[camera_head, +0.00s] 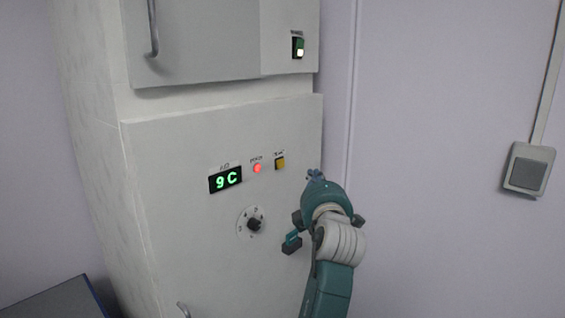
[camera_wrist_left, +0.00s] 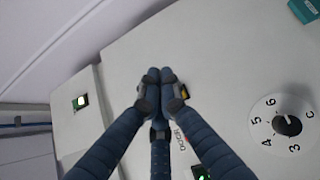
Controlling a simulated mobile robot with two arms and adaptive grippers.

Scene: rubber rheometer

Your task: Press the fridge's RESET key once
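The fridge (camera_head: 160,200) has a panel with a green "9C" display (camera_head: 225,179), a red light (camera_head: 257,168) and a small yellow key (camera_head: 280,163) with a label too small to read here. My left gripper (camera_head: 315,175) is right of the yellow key in the head view, in front of the door. In the left wrist view its blue fingers (camera_wrist_left: 160,76) are drawn together with nothing between them. The yellow key (camera_wrist_left: 184,92) peeks out beside the right fingertip, partly hidden by it. I cannot tell whether they touch. My right gripper is not in view.
A round dial (camera_head: 254,224) sits below the display; its numbers show in the left wrist view (camera_wrist_left: 287,125). A lit green switch (camera_head: 298,47) is on the upper unit. A wall box (camera_head: 529,168) is far right.

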